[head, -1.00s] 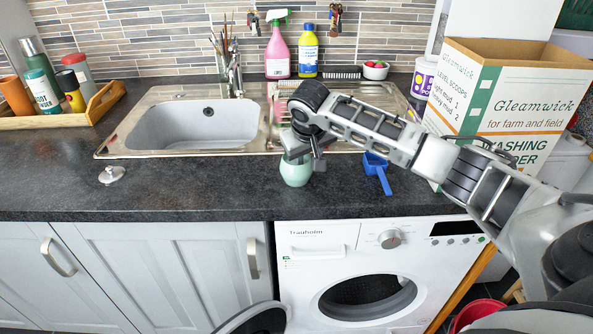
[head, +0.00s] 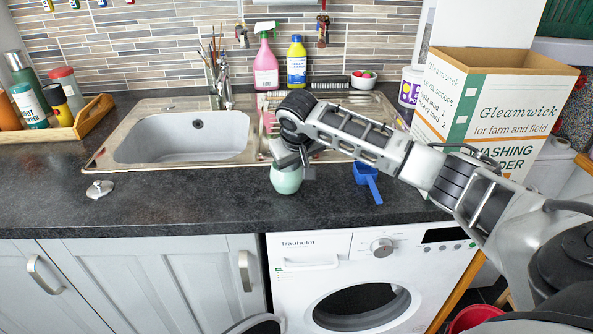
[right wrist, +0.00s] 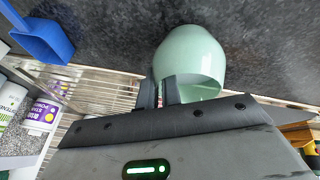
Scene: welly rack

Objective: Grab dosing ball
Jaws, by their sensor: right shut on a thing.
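The dosing ball is a pale green, rounded, hollow ball (head: 286,181) on the dark worktop, above the washing machine's left side. In the right wrist view the ball (right wrist: 188,55) shows its open mouth towards my gripper. My right gripper (head: 297,164) is at the top of the ball, shut on its rim; its two fingers (right wrist: 158,92) show close together at the ball's edge in the right wrist view. Whether the ball still touches the worktop is hard to tell. My left gripper is not in view.
A blue scoop (head: 367,182) lies just right of the ball. The steel sink (head: 180,140) is behind. A large washing powder box (head: 500,110) stands at the right, beyond my arm. A metal lid (head: 99,189) lies at the left; the worktop between is clear.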

